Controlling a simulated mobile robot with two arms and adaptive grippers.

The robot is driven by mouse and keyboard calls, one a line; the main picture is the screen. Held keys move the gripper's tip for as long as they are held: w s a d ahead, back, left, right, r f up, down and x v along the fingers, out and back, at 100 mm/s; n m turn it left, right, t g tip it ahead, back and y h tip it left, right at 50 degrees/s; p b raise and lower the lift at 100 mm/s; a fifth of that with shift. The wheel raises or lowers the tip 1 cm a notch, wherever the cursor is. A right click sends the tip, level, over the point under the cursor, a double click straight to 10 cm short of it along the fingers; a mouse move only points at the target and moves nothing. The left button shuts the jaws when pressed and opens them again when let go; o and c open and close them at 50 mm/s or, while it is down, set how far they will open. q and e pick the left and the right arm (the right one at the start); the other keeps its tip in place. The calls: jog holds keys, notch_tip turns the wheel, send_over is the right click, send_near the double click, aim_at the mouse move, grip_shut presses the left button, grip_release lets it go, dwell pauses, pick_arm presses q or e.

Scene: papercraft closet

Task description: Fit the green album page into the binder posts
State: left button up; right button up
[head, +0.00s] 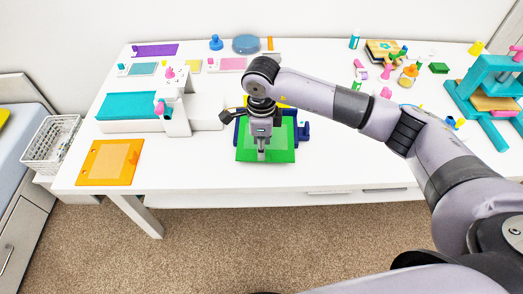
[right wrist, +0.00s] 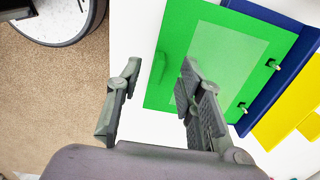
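The green album page (head: 282,152) lies near the table's front edge, with its inner edge over the dark blue binder (head: 304,132). In the right wrist view the page (right wrist: 185,40) has a lighter panel and a small upright green tab (right wrist: 159,67). Two small metal binder posts (right wrist: 242,107) show at the page's edge beside the blue binder (right wrist: 290,65); I cannot tell how low the page sits on them. My right gripper (head: 261,153) is above the page, pointing down. Its fingers (right wrist: 160,70) are apart, one on either side of the tab, with visible gaps. My left gripper is out of view.
A yellow piece (right wrist: 292,118) lies beyond the binder. An orange board (head: 110,163) lies at the table's left, near a white and teal machine (head: 178,115). A teal press (head: 482,88) stands at the right. The white table is clear around the page.

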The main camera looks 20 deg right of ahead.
notch_tip(320, 180, up, 8)
jog(key=shift+r, duration=0.2)
dwell(0.4)
